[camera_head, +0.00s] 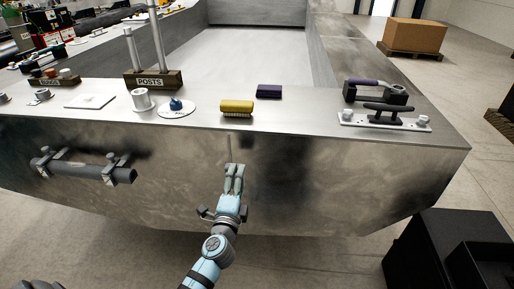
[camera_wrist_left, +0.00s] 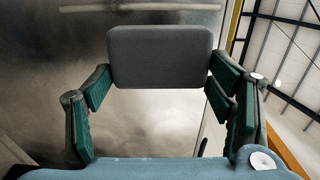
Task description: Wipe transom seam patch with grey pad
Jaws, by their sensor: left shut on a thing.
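My left gripper (camera_head: 235,170) is shut on the grey pad (camera_wrist_left: 160,57), a rounded block held between its green finger pads in the left wrist view. In the head view the gripper is in front of the metal transom face (camera_head: 320,175), and I cannot make out the pad clearly there. A short pale vertical seam (camera_head: 229,147) shows on the transom just above the fingertips. It also shows as a pale strip (camera_wrist_left: 140,8) beyond the pad in the left wrist view. I cannot tell whether the pad touches the metal. My right gripper is not in view.
On the ledge above are a yellow brush (camera_head: 237,107), a purple block (camera_head: 269,91), a blue-knobbed disc (camera_head: 176,108), a POSTS block (camera_head: 152,81) and a cleat (camera_head: 385,112). A dark tube (camera_head: 85,171) is clamped on the face at left. A black box (camera_head: 445,250) stands at lower right.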

